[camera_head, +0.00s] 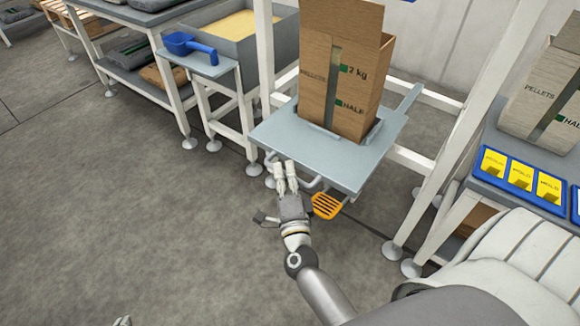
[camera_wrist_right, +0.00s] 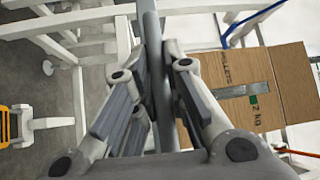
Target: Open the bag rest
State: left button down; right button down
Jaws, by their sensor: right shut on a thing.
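The bag rest (camera_head: 372,158) is a light grey-blue plate on a white frame in the head view, with a tubular handle (camera_head: 312,184) along its front edge. An open cardboard box (camera_head: 318,95) stands upright on it. My right gripper (camera_head: 284,170) is at this front edge, shut on the handle. In the right wrist view the grey bar (camera_wrist_right: 160,75) runs between the fingers, and the box (camera_wrist_right: 285,85) is to the right. Only the tips of my left gripper (camera_head: 122,321) show at the bottom edge of the head view, so its opening is unclear.
An orange slotted pedal-like part (camera_head: 326,206) sits just right of my right gripper. A blue scoop (camera_head: 190,46) lies on a small stand beside a bin of yellow pellets (camera_head: 240,24). A blue tray of yellow cards (camera_head: 520,176) is at right. The floor at left is clear.

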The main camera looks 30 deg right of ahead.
jog(key=shift+a, duration=0.2)
jog(key=shift+f, duration=0.1)
jog(key=c, duration=1.5)
grip_release()
jog(key=shift+o, duration=0.2)
jog(key=v, duration=1.2)
